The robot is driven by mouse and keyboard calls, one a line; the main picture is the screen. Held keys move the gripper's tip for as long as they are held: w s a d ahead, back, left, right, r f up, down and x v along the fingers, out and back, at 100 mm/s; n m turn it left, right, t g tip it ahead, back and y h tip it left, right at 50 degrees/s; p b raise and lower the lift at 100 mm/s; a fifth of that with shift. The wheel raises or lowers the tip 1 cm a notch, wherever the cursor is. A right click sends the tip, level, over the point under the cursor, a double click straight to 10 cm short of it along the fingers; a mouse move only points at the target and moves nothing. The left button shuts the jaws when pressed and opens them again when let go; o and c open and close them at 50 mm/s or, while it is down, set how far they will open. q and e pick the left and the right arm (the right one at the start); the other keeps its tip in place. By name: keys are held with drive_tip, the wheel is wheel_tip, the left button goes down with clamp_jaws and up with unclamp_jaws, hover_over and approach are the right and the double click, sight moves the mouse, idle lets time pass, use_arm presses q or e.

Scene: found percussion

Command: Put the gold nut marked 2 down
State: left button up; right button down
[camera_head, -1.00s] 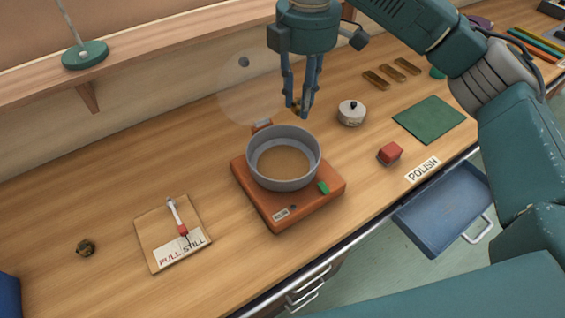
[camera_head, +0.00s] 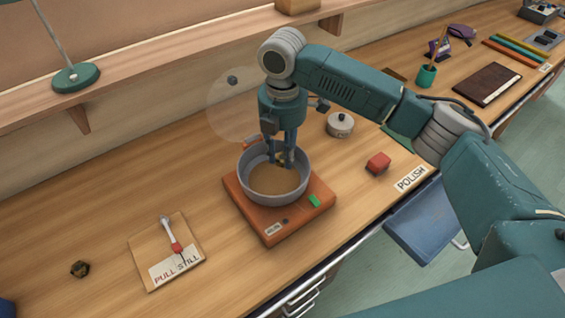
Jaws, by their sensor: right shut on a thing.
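My right gripper (camera_head: 282,163) points down inside the grey bowl (camera_head: 248,178), near its back wall. It is shut on a small gold nut (camera_head: 281,159), mostly hidden between the fingers. I cannot read a mark on it. The bowl has a tan bottom or filling and sits on an orange-brown base (camera_head: 262,225) with a green button. Another dark gold nut (camera_head: 80,269) lies on the bench at the far left; its mark cannot be read. My left gripper is not in view.
A board (camera_head: 150,250) with a red-handled tool and a "PULL STILL" label lies left. A lidded pot (camera_head: 340,124), a red block (camera_head: 378,163) and a "POLISH" label (camera_head: 411,178) are right. An open blue drawer (camera_head: 425,225) juts from the front edge. The left bench is mostly clear.

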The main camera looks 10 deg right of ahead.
sight(283, 175)
drive_tip(key=shift+f+p, duration=0.45)
drive_tip(key=shift+f, duration=2.1)
drive_tip(key=shift+f, duration=0.15)
drive_tip(key=c, duration=1.4)
unclamp_jaws()
wheel_tip(283, 175, up, 11)
drive_tip(key=b, duration=0.3)
drive_tip(key=shift+r, duration=0.7)
drive_tip(key=shift+r, duration=0.1)
